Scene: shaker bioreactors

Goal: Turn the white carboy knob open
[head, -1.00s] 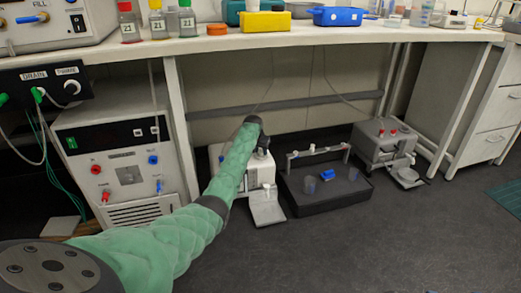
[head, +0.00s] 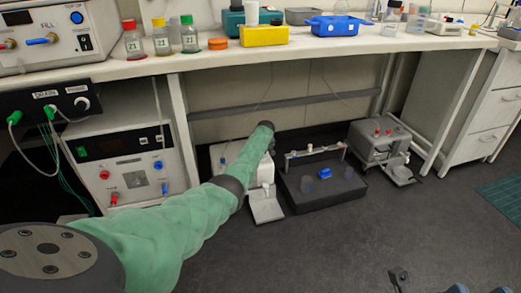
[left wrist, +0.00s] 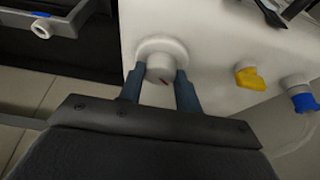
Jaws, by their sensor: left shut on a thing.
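The white carboy (head: 262,170) stands on the floor under the bench, partly hidden by my left arm in the head view. Its pale wall (left wrist: 208,35) fills much of the left wrist view. The round white knob (left wrist: 158,67), with a small red mark, sticks out from that wall. My left gripper (left wrist: 162,76) is shut on the knob, with one blue-grey finger on each side. In the head view my left arm hides the knob and the fingers. Blue parts, apparently my right gripper (head: 470,288), show at the bottom right edge, too cut off to judge.
A yellow fitting (left wrist: 249,78) and a blue-ended port (left wrist: 302,98) sit on the wall right of the knob. A black tray (head: 325,196) stands right of the carboy, with a grey device (head: 378,140) beyond. A white cabinet (head: 130,165) stands left. The front floor is clear.

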